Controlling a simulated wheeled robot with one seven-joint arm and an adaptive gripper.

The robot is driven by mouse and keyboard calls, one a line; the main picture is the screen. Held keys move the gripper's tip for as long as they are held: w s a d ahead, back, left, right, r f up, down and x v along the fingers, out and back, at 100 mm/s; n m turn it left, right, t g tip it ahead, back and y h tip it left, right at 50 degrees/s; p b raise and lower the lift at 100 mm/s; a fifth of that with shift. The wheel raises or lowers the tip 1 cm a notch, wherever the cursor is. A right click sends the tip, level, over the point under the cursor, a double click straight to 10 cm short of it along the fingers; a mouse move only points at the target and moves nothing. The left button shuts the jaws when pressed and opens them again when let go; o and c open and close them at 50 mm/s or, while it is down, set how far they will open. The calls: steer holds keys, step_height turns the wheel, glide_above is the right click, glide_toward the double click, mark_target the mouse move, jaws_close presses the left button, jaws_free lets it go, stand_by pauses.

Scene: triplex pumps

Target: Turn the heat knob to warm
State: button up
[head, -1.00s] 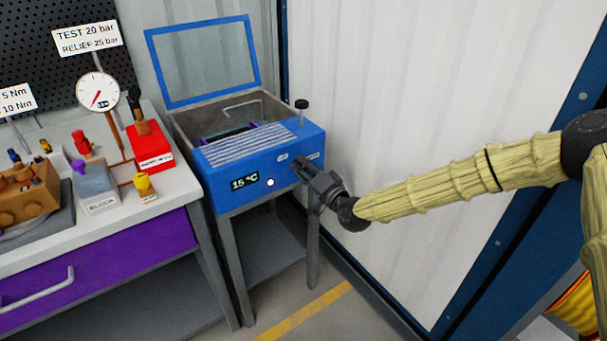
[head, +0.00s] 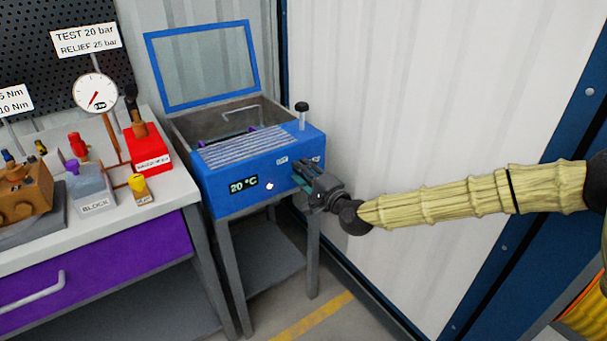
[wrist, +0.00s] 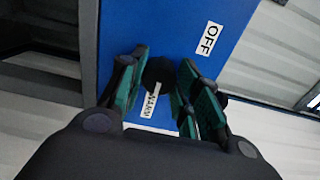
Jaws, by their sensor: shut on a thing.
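The blue heater box (head: 215,190) stands on a grey stand, its lid open. Its front display (head: 243,185) reads 20 °C, and a small light (head: 269,186) glows beside it. In the wrist view the dark round heat knob (wrist: 159,72) sits between a WARM label (wrist: 149,102) and an OFF label (wrist: 209,40). My gripper (head: 300,176) is at the right of the box front, shut on the knob, with its green-padded fingers (wrist: 161,76) on either side.
A workbench (head: 95,235) with a gauge (head: 95,91), a red block (head: 148,150) and other parts stands to the left. A black-topped post (head: 302,110) rises from the box's right rear. A white wall panel (head: 400,90) is close on the right.

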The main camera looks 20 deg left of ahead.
steer(key=shift+w, duration=0.1)
steer(key=o, duration=1)
steer(key=shift+d, duration=0.1)
steer(key=v, duration=1.2)
